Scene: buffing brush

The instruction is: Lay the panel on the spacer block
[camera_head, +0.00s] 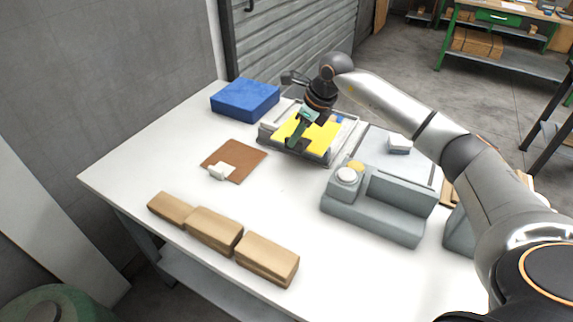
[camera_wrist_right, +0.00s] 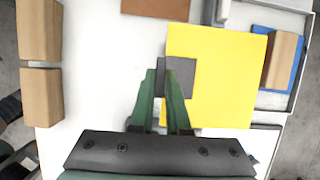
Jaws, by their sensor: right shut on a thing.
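The yellow panel (camera_head: 322,138) is over the grey tray (camera_head: 262,141) and looks large and flat in the right wrist view (camera_wrist_right: 225,80). My right gripper (camera_head: 297,139) has its green fingers shut at the panel's near-left edge, by a dark grey square patch (camera_wrist_right: 180,76). The fingertips show at this patch in the right wrist view (camera_wrist_right: 167,80). I cannot tell whether the panel touches anything beneath it. I cannot surely pick out the spacer block; a wooden block (camera_wrist_right: 284,60) lies on a blue piece beside the panel. My left gripper is not in view.
A blue box (camera_head: 245,99) stands at the back left. A brown mat (camera_head: 236,154) carries a small white block (camera_head: 221,172). Several wooden blocks (camera_head: 214,230) line the front edge. A grey machine with a round button (camera_head: 375,212) stands right of the tray. The table's middle is clear.

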